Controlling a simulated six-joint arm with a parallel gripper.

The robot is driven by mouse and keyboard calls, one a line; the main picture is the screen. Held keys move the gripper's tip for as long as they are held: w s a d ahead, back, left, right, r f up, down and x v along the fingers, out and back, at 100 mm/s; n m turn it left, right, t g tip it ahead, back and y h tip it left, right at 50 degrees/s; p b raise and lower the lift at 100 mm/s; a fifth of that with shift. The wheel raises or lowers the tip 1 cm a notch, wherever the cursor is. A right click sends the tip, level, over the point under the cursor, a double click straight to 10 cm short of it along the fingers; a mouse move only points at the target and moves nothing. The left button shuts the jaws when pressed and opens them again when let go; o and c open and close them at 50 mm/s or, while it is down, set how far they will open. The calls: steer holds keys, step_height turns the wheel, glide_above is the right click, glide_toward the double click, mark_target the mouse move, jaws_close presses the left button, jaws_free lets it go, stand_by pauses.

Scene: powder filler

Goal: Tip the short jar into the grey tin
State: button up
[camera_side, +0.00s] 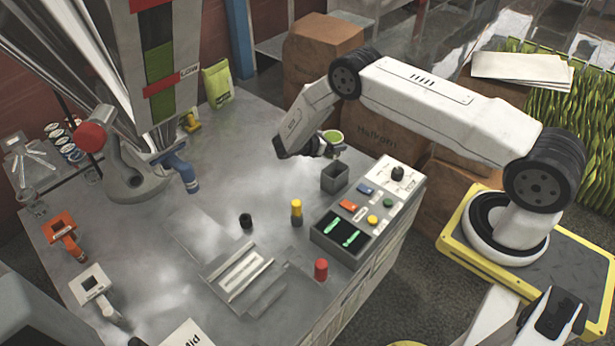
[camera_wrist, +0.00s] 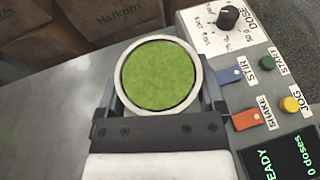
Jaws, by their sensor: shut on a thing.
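The short jar (camera_side: 333,136) is held in my gripper (camera_side: 328,148), above and close to the grey tin. In the wrist view the jar (camera_wrist: 158,75) is seen from above, round with a pale rim and full of green powder, between the two fingers of my gripper (camera_wrist: 160,100). It looks about upright. The grey tin (camera_side: 335,178) is a small square open box on the metal table, beside the control panel. The jar hides the tin in the wrist view.
The control panel (camera_side: 368,215) with knob, coloured buttons and a display stands right of the tin. A yellow-topped bottle (camera_side: 296,212), a black cap (camera_side: 246,220) and a red cylinder (camera_side: 321,270) stand on the table (camera_side: 230,140). The table left of the tin is clear.

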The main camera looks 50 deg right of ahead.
mark_target(331, 157)
steer(key=shift+f, duration=3.2)
steer(key=y, duration=0.4)
steer(key=shift+a+r+n, duration=0.15)
steer(key=shift+r+n, duration=0.15)
steer(key=shift+r, duration=0.05)
steer(key=shift+a+r+y, duration=0.1)
steer(key=shift+y, duration=1.1)
steer(key=shift+t+y, duration=0.3)
steer(key=shift+y, duration=0.4)
steer(key=shift+d+f+n+y, duration=0.1)
steer(key=shift+f+n+y, duration=0.2)
steer(key=shift+y, duration=0.9)
steer(key=shift+d+f+n+y, duration=0.1)
steer(key=shift+f+n+y, duration=0.15)
steer(key=shift+y, duration=0.95)
steer(key=shift+d+f+y, duration=0.25)
steer(key=shift+f+y, duration=0.25)
steer(key=shift+y, duration=0.75)
steer(key=shift+d+f+y, duration=0.2)
steer(key=shift+f+y, duration=0.3)
steer(key=shift+y, duration=0.75)
steer(key=shift+d+r+n+y, duration=0.1)
steer(key=shift+d+n+y, duration=0.15)
steer(key=shift+y, duration=0.75)
steer(key=shift+r+y, duration=0.1)
steer(key=shift+y, duration=0.3)
